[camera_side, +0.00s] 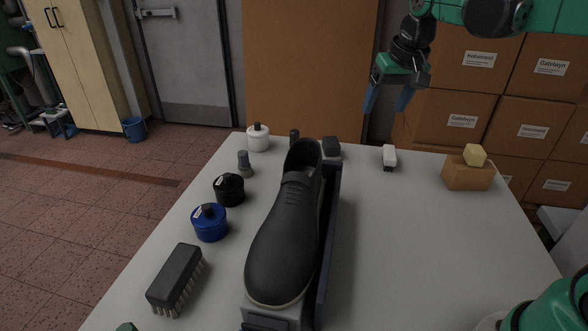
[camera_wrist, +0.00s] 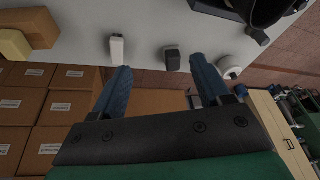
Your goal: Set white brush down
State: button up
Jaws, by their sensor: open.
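The white brush (camera_side: 389,157) rests on the grey table near its back edge, right of the shoe, with a dark lower part. It also shows in the wrist view (camera_wrist: 117,48), near the left fingertip and apart from it. My gripper (camera_side: 387,106) is above and behind the table's back edge, fingers pointing down, higher than the brush. In the wrist view my gripper (camera_wrist: 155,78) has its two blue fingers spread with nothing between them.
A black shoe (camera_side: 287,226) stands mid-table beside a dark upright board. A dark block (camera_side: 331,147) sits left of the white brush. A tan box with a yellow sponge (camera_side: 475,155) is at right. Jars and a black brush (camera_side: 175,278) line the left side.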

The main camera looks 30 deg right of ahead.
jog(key=s+a+f+n+t, duration=0.3)
jog(key=s+a+f, duration=0.3)
jog(key=s+a, duration=0.2)
jog(key=shift+s+a+n+t+y, duration=0.15)
jog(key=shift+s+n+t+y, duration=0.2)
jog(key=shift+s+n, duration=0.6)
jog(key=shift+s+f+m, duration=0.1)
jog(key=shift+s+m, duration=0.1)
jog(key=shift+m, duration=0.05)
